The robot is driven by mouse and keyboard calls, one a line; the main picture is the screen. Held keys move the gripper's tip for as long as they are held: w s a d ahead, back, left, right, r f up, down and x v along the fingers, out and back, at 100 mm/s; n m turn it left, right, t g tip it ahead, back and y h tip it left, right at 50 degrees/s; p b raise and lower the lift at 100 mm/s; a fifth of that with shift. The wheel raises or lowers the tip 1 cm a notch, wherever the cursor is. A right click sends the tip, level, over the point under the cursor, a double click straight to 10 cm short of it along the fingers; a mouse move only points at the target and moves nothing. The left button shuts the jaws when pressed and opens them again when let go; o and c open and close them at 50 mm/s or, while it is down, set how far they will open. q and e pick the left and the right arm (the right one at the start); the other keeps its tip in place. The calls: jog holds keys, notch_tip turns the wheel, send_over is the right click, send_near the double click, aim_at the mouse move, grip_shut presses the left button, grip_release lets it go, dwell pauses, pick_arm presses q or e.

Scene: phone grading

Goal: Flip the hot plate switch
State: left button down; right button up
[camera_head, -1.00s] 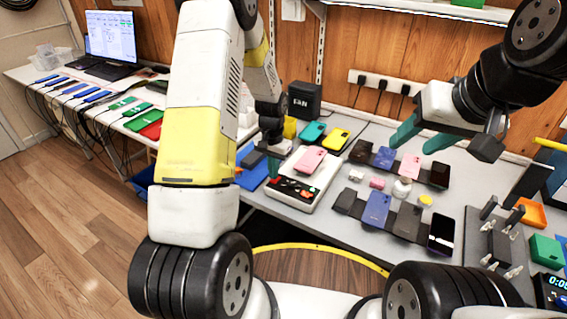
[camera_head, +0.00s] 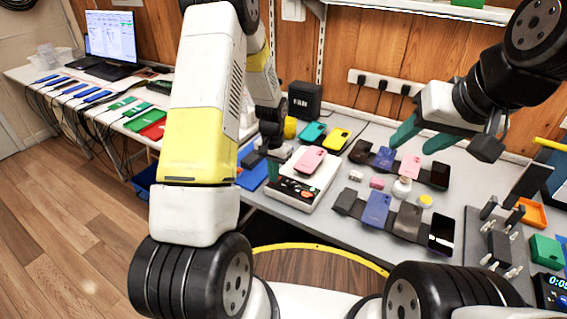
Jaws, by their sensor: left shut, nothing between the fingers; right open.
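The hot plate (camera_head: 321,183) is a white flat box on the grey table, with a dark control strip (camera_head: 297,188) on its front edge bearing small red and light marks. A pink phone (camera_head: 310,160) lies on its top. My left gripper (camera_head: 275,166) is at the hot plate's left side, close to the left end of the control strip. It is shut and empty, and its fingertips are small and partly hidden, so I cannot tell whether they touch the plate. My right gripper (camera_head: 421,140) is open and empty, with green fingers above the back of the table.
Several phones lie on dark rests (camera_head: 408,218) right of the hot plate. A small white bottle (camera_head: 402,188) stands between them. A black box marked FAN (camera_head: 304,100) stands behind. A blue mat (camera_head: 252,168) lies left of the hot plate.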

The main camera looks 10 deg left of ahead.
pick_arm(q)
notch_tip(320, 180, up, 7)
dwell(0.9)
jog(key=s+r+n+t, duration=0.1)
jog(key=s+r, duration=0.2)
jog(key=r, duration=0.3)
jog(key=s+r+t+h, duration=0.1)
jog(key=s+r, duration=0.2)
jog(key=r, duration=0.3)
jog(key=s+r+n+t, duration=0.1)
jog(key=s+r, duration=0.2)
jog(key=r, duration=0.3)
jog(key=s+d+r+t, duration=0.1)
jog(key=s+r, duration=0.3)
jog(key=s, duration=0.3)
jog(key=s+d+r+n+t+h, duration=0.1)
jog(key=s+r, duration=0.3)
jog(key=s, duration=0.4)
jog(key=shift+s+r+t, duration=0.15)
jog(key=shift+r+t, duration=0.25)
jog(key=shift+t, duration=0.2)
jog(key=shift+d, duration=0.1)
